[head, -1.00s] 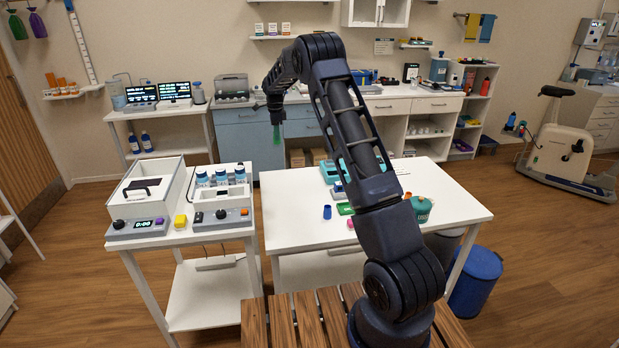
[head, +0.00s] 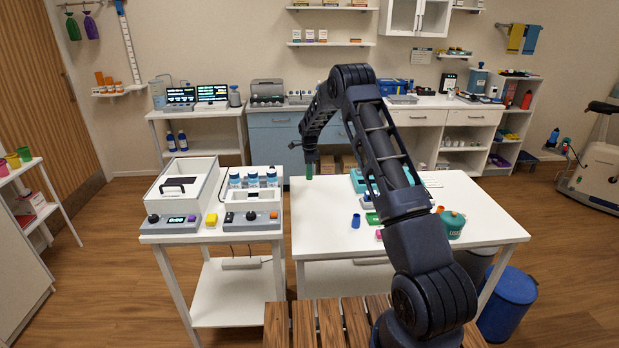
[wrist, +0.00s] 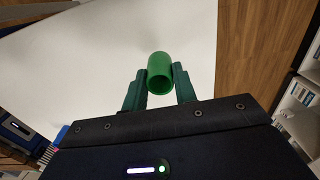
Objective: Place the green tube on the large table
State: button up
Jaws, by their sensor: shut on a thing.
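The green tube (wrist: 159,72) sits between the two fingers of my gripper (wrist: 159,88) in the wrist view, its open end toward the camera. My gripper is shut on it. In the head view my gripper (head: 310,166) points down near the back left part of the large white table (head: 325,233), and the tube (head: 309,172) shows as a small green piece at its tip. The white tabletop (wrist: 110,50) lies beyond the tube in the wrist view. I cannot tell how high the tube is above it.
A small table with devices (head: 260,236) stands to the left. The table's front left area is clear.

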jog(key=shift+f, duration=1.8)
jog(key=shift+f, duration=0.1)
jog(key=o, duration=1)
jog(key=shift+c, duration=0.2)
